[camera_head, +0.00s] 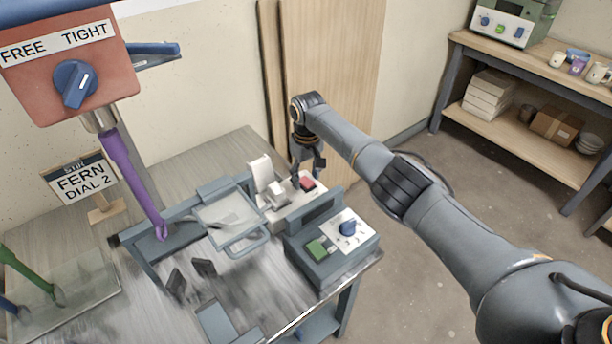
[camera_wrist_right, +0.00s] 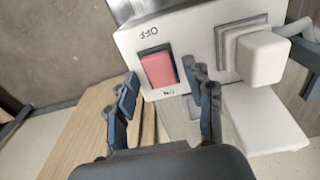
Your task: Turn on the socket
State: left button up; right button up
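The socket is a white power strip (camera_head: 290,205) on the workbench, with a red rocker switch (camera_head: 307,183) at its right end. In the right wrist view the red switch (camera_wrist_right: 158,69) sits between an OFF label on its far side and a partly hidden ON label on its near side. A white plug (camera_wrist_right: 262,58) sits in the outlet beside it. My right gripper (camera_head: 308,171) is over the switch end of the strip. Its two fingers (camera_wrist_right: 165,95) are spread apart with nothing between them, near the ON side. Contact cannot be told. My left gripper is not in view.
A grey control box (camera_head: 330,262) with a green button and blue knob stands in front of the strip. A grey tray frame (camera_head: 228,222) is to its left. A red FREE/TIGHT panel (camera_head: 75,70) hangs at upper left. Wooden boards (camera_head: 335,60) lean behind.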

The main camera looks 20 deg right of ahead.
aim_at(307, 182)
notch_tip(307, 182, up, 12)
jog(key=shift+s, duration=0.15)
dwell(0.5)
jog(key=shift+s+f, duration=0.1)
dwell(0.3)
